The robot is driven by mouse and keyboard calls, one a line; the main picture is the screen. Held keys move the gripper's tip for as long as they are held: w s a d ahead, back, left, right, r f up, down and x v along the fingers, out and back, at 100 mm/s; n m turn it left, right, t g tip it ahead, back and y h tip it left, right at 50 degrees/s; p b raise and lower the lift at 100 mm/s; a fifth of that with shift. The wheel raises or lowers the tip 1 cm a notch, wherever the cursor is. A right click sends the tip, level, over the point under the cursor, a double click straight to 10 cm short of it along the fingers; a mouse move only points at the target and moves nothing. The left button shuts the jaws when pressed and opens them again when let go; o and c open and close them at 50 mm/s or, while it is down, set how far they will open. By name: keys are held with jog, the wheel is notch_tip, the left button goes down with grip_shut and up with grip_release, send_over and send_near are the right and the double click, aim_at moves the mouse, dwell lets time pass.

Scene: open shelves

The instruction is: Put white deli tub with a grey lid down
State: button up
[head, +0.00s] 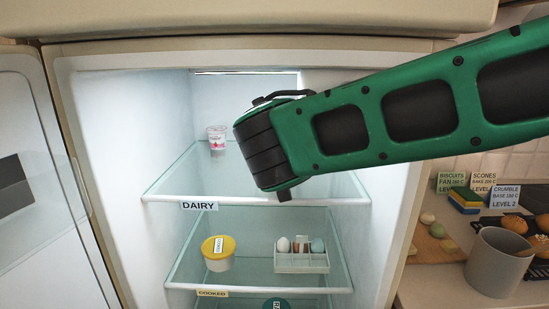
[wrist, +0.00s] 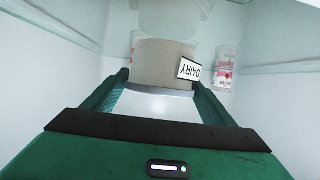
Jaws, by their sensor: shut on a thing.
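My gripper (wrist: 158,84) is shut on the white deli tub (wrist: 160,66), with one green finger on each side of it. In the wrist view the tub shows as a pale grey-white round body with a white label reading DAIRY, upside down in the picture. A paler round part shows between the fingers; I cannot tell whether it is the grey lid. In the head view my arm's dark end hides the tub and the fingers, in front of the upper fridge shelf (head: 163,185). Whether the tub touches the shelf cannot be told.
A DAIRY label (head: 199,206) marks the upper shelf edge. A red-and-white pot (head: 217,138) stands at its back left, also in the wrist view (wrist: 226,68). Below are a yellow-lidded tub (head: 218,253) and an egg tray (head: 301,264). Fridge walls close both sides.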

jog(key=shift+s+f, duration=0.2)
jog(key=shift+f, duration=0.3)
jog(key=shift+f, duration=0.1)
jog(key=o, duration=1.3)
jog(key=shift+a, duration=0.1)
jog(key=shift+s, duration=0.2)
jog(key=v, duration=1.1)
jog(key=shift+s+r, duration=0.25)
jog(key=shift+r, duration=0.05)
